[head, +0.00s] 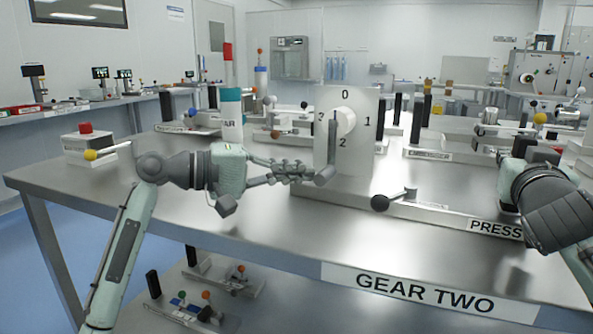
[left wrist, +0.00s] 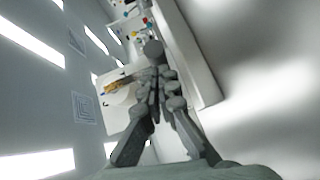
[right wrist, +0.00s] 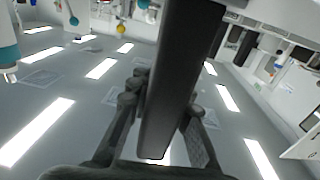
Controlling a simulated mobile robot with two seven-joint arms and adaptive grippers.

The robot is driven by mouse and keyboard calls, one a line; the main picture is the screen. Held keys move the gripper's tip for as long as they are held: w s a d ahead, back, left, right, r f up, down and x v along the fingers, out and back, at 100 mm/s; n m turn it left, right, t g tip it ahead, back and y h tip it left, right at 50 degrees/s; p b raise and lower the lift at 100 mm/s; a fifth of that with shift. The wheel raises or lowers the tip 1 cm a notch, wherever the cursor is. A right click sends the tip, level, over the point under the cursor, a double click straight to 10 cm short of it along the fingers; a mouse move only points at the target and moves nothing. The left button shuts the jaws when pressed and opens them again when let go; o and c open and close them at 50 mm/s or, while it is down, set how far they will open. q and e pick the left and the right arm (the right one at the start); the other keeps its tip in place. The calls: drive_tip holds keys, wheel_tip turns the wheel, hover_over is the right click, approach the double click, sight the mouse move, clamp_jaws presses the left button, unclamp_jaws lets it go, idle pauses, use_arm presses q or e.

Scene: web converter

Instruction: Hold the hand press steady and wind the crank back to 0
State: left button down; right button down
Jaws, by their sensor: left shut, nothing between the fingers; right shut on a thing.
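A white dial plate (head: 366,150) marked 0, 1, 2 and 3 stands upright on the steel table. Its crank hangs from a round white hub (head: 346,122), its arm pointing down and slightly left, between 2 and 3. The grey crank handle (head: 325,176) is at the arm's lower end. My left gripper (head: 312,172) is shut and empty, its tips right by the handle; contact is unclear. In the left wrist view a dark round end (left wrist: 152,48) shows by the tips. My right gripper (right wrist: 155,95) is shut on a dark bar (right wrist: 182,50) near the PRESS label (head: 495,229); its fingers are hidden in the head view.
A lever with a black ball (head: 380,203) lies low before the dial. A box with a red button (head: 85,140) and a teal-and-white cylinder (head: 231,115) stand at left. Other fixtures line the table's back. The front table strip by the GEAR TWO label (head: 425,292) is clear.

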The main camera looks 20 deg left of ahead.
use_arm(q)
drive_tip(key=shift+f, duration=0.1)
drive_tip(key=shift+d+f, duration=0.1)
drive_tip(key=shift+d, duration=0.15)
drive_tip(key=shift+d+f+n+h, duration=0.1)
drive_tip(key=shift+d+n+h, duration=0.1)
drive_tip(key=shift+n+h, duration=0.2)
